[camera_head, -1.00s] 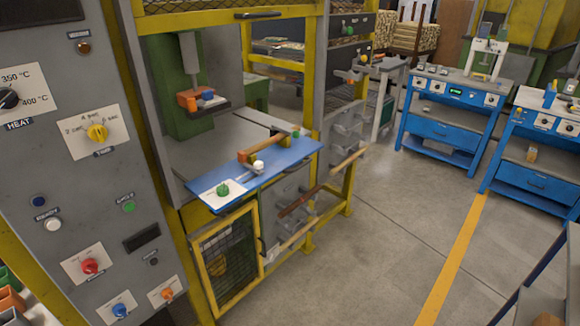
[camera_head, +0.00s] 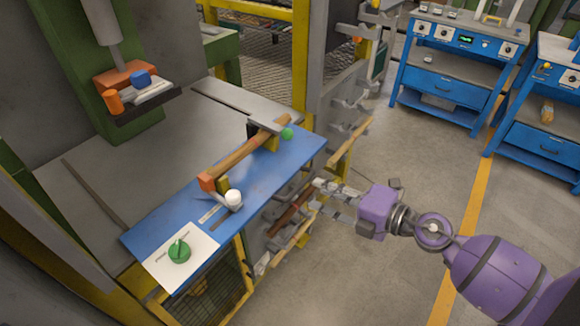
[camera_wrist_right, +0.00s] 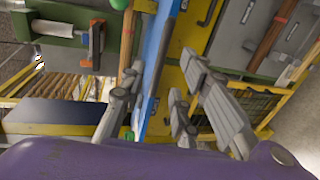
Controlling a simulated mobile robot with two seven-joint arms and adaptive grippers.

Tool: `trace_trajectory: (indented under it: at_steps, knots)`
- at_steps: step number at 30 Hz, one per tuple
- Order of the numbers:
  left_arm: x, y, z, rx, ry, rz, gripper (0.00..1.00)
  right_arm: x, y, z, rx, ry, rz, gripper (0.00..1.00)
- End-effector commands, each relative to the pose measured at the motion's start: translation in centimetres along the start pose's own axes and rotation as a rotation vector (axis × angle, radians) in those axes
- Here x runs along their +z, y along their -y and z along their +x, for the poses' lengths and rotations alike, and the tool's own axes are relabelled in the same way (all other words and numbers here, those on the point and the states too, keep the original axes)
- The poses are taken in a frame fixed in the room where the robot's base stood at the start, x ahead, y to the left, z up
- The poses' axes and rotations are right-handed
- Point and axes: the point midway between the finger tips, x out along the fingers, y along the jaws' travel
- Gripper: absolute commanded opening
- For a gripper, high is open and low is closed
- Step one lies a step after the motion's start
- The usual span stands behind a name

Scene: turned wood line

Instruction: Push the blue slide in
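The blue slide (camera_head: 262,182) is a flat blue plate sticking out of the press over its grey table. It carries a wooden hammer handle (camera_head: 240,156) on yellow supports, a white knob (camera_head: 233,198) and a white panel with a green knob (camera_head: 180,252). My right gripper (camera_head: 316,195) is open and empty, to the right of the slide's outer edge, with a gap showing in the head view. In the right wrist view the slide shows nearly edge-on as a blue strip (camera_wrist_right: 153,62), between the spread fingers (camera_wrist_right: 160,88). My left gripper is not in view.
The press head (camera_head: 122,78) hangs above the grey table (camera_head: 120,160). Handles on a rack (camera_head: 290,215) stand below and beside the slide, near my right fingers. Blue workbenches (camera_head: 450,75) stand at the back right. The floor right of the press is open.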

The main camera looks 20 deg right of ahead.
Motion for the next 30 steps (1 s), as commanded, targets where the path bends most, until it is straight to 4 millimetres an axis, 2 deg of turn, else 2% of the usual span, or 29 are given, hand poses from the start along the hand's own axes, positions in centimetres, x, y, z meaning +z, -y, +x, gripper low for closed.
trace_trajectory:
  at_steps: [5,11,16,20,27,28,30]
  knots:
    - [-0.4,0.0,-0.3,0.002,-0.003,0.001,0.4,-0.3,0.0,1.5,-0.004,-0.011,0.024,0.29]
    - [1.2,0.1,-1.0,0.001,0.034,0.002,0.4,-0.2,-0.2,4.9,-0.002,-0.01,0.022,0.29]
    - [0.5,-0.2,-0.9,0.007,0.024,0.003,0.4,-0.3,0.1,7.0,-0.004,-0.01,0.024,0.29]
    - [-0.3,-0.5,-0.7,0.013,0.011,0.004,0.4,-0.3,0.2,7.7,-0.006,-0.01,0.025,0.29]
    - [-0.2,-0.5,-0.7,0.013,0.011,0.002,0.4,-0.3,0.3,7.8,-0.006,-0.01,0.025,0.29]
    - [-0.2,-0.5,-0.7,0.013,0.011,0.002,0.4,-0.3,0.3,7.8,-0.006,-0.01,0.025,0.28]
    - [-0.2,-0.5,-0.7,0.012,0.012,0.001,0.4,-0.3,0.3,7.8,-0.006,-0.009,0.025,0.19]
